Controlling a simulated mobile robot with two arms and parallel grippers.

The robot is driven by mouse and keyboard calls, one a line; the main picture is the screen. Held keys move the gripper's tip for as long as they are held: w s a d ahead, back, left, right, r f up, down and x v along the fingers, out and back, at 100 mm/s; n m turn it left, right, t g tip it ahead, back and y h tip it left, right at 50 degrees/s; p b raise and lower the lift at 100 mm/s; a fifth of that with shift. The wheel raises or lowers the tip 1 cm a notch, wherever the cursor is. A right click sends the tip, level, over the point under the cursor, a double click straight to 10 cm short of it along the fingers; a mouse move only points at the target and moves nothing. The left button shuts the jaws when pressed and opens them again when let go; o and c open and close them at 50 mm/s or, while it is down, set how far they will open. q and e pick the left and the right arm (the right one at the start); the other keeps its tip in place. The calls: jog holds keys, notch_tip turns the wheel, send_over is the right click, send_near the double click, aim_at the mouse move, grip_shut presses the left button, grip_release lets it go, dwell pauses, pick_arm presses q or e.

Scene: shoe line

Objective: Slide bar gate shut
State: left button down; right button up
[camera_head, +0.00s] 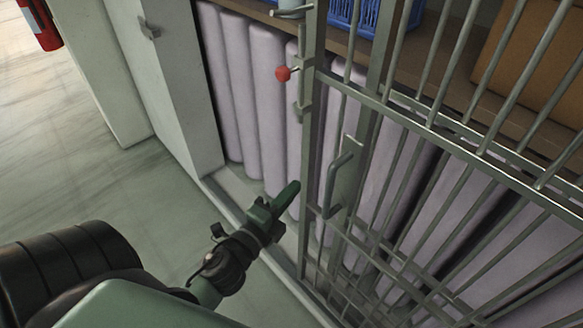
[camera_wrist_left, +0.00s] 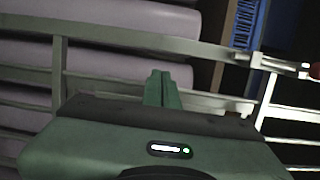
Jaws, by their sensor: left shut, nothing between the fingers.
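The grey metal bar gate (camera_head: 309,150) fills the right of the head view. Its leading edge stands apart from the pale post (camera_head: 180,85) at the left, leaving an open gap. A red knob (camera_head: 283,73) sits on a latch at that edge, and a grey pull handle (camera_head: 340,178) is lower on the gate. My left gripper (camera_head: 288,194) is shut and empty, its tip close to the gate's leading edge; I cannot tell if it touches. In the left wrist view, its fingers (camera_wrist_left: 165,84) point toward the gate's bars (camera_wrist_left: 125,42). My right gripper is not in view.
Long lilac rolls (camera_head: 235,90) stand upright behind the gate and in the gap. A shelf above holds a blue crate (camera_head: 372,16) and a brown box (camera_head: 535,55). A red cylinder (camera_head: 40,22) is at the far upper left. The floor (camera_head: 80,165) at left is clear.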

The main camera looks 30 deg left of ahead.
aim_at(313, 165)
pick_arm(q)
jog(key=w+p, duration=0.2)
jog(key=w, duration=0.7)
jog(key=shift+w+r+p, duration=0.1)
jog(key=shift+p, duration=0.25)
jog(key=shift+w, duration=0.45)
jog(key=shift+a, duration=0.15)
